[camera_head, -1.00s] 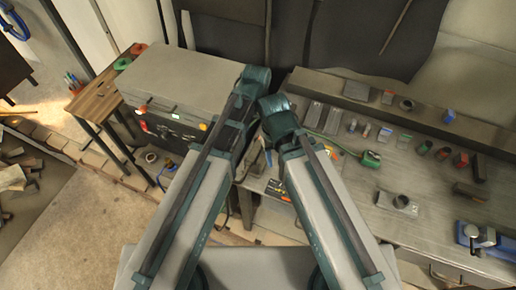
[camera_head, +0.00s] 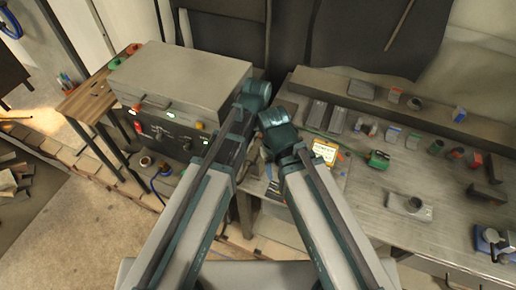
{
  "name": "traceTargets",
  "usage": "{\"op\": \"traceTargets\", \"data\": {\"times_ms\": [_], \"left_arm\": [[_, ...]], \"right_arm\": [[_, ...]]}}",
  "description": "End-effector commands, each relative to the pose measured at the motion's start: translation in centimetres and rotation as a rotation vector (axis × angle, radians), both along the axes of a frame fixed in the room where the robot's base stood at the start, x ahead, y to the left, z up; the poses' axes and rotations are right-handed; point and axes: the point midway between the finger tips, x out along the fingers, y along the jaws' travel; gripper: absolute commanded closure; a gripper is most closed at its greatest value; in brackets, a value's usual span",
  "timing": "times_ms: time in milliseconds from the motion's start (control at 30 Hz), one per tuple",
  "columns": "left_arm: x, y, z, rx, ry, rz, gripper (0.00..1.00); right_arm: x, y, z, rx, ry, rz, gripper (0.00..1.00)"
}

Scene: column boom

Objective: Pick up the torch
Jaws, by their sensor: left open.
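A small green object (camera_head: 379,158), with a thin green hose seen running toward it, lies on the metal workbench (camera_head: 385,188) to the right of my arms. I cannot tell for sure that it is the torch. My left gripper (camera_head: 248,163) shows only in part, as a dark shape between my two arms, low beside the bench's left end. It is open and apart from the green object, which lies well to its right. My right gripper is hidden behind my right arm.
A grey machine (camera_head: 185,80) with a control panel stands left of the bench. A wooden side table (camera_head: 88,98) is farther left. A yellow-white card (camera_head: 324,151), several small blocks and a blue clamp-like tool (camera_head: 492,243) are on the bench.

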Motion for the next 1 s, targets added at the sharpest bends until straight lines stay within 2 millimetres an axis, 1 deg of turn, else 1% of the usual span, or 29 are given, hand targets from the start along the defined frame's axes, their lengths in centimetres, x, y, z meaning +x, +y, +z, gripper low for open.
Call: {"op": "traceTargets", "data": {"times_ms": [33, 100, 200, 300, 567, 600, 667, 700, 867, 1000], "left_arm": [[0.0, -0.1, -1.1, 0.000, 0.000, 0.000, 0.25], [0.0, -0.2, -2.1, 0.000, 0.000, 0.000, 0.25], [0.0, -0.3, -3.3, 0.000, 0.000, 0.000, 0.25], [0.0, -0.2, -4.1, 0.000, 0.000, 0.000, 0.25], [0.0, -0.2, -4.0, 0.000, 0.000, 0.000, 0.25], [0.0, -0.2, -4.0, 0.000, 0.000, 0.000, 0.27], [0.0, -0.2, -4.0, 0.000, 0.000, 0.000, 0.38], [0.0, -0.2, -4.0, 0.000, 0.000, 0.000, 0.45], [0.0, -0.2, -4.0, 0.000, 0.000, 0.000, 0.74], [0.0, -0.2, -4.0, 0.000, 0.000, 0.000, 0.99]], "right_arm": [[0.0, 0.0, -1.1, 0.000, 0.000, 0.000, 0.50], [0.0, 0.0, -2.1, 0.000, 0.000, -0.001, 0.50], [0.0, 0.0, -3.3, 0.000, 0.000, -0.001, 0.50], [0.0, 0.0, -4.1, 0.000, 0.000, -0.001, 0.50], [0.0, 0.0, -4.1, 0.000, 0.000, -0.001, 0.50], [0.0, 0.0, -4.1, 0.000, 0.000, -0.001, 0.50], [0.0, 0.0, -4.0, 0.000, 0.000, -0.001, 0.50], [0.0, 0.0, -4.0, 0.000, 0.000, -0.001, 0.50], [0.0, 0.0, -4.1, 0.000, 0.000, -0.001, 0.50], [0.0, 0.0, -4.1, 0.000, 0.000, -0.001, 0.50]]}}
